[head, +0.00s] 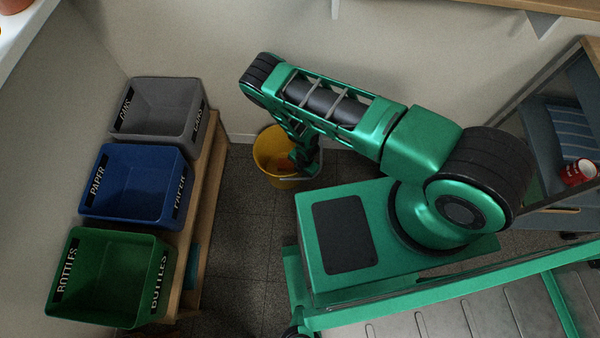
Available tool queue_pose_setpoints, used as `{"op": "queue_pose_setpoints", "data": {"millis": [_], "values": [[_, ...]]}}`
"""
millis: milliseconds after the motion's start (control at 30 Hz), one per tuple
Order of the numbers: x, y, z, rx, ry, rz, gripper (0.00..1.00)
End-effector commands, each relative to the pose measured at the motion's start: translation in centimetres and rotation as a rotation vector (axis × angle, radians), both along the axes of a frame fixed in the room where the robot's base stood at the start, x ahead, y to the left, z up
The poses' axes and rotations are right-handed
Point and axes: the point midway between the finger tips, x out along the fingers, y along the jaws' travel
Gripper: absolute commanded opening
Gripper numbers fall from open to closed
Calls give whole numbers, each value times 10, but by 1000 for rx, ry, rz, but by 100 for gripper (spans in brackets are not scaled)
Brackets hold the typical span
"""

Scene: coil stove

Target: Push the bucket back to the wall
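The yellow bucket (268,150) stands upright on the dark tiled floor in the head view, close to the back wall (200,50). Its pale handle hangs at its right front side. My gripper (305,168) reaches down at the bucket's right side and overlaps its rim and handle in the picture. I cannot tell whether it touches the bucket or reaches inside it. My forearm hides part of the bucket's right side. The fingers are too small and dark to tell whether they are open or shut.
A wooden bench (205,180) on the left carries a grey cans bin (160,105), a blue paper bin (135,185) and a green bottles bin (105,275). A shelf unit with a red can (577,172) stands at right. Floor (245,240) in front of the bucket is clear.

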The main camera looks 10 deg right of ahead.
Motion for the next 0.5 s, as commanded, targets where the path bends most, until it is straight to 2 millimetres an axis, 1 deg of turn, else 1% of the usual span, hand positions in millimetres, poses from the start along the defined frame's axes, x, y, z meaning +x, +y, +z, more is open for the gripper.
{"op": "queue_pose_setpoints", "data": {"millis": [300, 500], "values": [[-3, -3, 56, 1, -1, -1, 25], [-6, -6, 84, 1, -1, -1, 25]]}}
